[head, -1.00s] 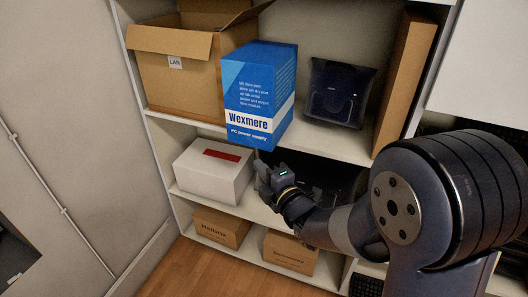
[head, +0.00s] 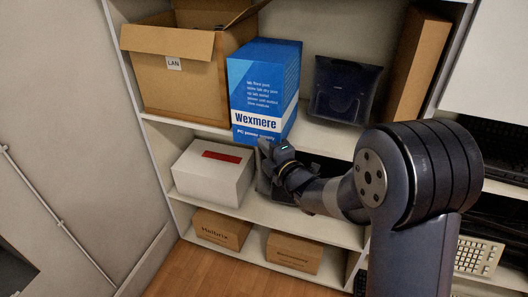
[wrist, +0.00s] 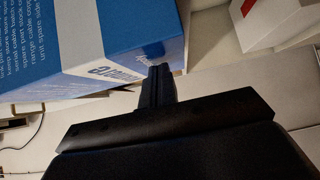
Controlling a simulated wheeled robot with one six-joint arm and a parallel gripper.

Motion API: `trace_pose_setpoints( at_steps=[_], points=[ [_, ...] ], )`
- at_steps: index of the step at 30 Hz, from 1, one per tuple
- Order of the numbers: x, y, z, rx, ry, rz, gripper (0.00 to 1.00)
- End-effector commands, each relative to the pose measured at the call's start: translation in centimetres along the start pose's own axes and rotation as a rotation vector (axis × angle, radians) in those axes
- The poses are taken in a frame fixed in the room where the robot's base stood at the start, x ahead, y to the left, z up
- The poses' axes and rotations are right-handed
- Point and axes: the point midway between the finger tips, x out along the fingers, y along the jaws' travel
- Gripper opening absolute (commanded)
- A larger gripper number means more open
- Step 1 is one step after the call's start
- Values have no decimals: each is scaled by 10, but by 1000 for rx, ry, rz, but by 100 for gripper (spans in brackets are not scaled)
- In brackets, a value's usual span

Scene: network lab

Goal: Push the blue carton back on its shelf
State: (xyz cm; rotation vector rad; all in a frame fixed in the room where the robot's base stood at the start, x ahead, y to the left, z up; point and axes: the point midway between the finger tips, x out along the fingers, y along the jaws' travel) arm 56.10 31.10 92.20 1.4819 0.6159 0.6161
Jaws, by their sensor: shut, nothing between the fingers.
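The blue carton (head: 262,88), marked Wexmere with a white band, stands upright on the upper shelf (head: 325,138), between an open cardboard box and a dark device. Its front bottom edge is near the shelf's front edge; my gripper partly hides its lower right corner. My gripper (head: 264,146) is shut and empty, with its tips at the lower front of the carton. In the wrist view the shut fingers (wrist: 158,78) reach up to the carton's printed face (wrist: 110,50). They look touching or almost touching; I cannot tell which.
An open cardboard box (head: 188,78) labelled LAN stands left of the carton. A dark device (head: 342,90) and a tall brown box (head: 417,68) stand to the right. Below are a white box with a red stripe (head: 212,172) and two small cartons on the lowest shelf.

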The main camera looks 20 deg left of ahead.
Motion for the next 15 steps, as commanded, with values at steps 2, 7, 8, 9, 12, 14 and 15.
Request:
trace_pose_setpoints(
  at_steps=[2, 7, 8, 9, 12, 14, 15],
  points=[
    [12, -5, 13, -2, -3, 4, 0],
    [32, -3, 33, -1, -3, 2, 0],
    [34, -3, 35, -2, -2, 1, 0],
    [37, -2, 38, -1, -3, 2, 0],
    [41, -1, 43, -2, -3, 0, 0],
    [42, 0, 44, -1, -4, 0, 0],
    [42, 0, 44, -1, -3, 0, 0]
  ],
)
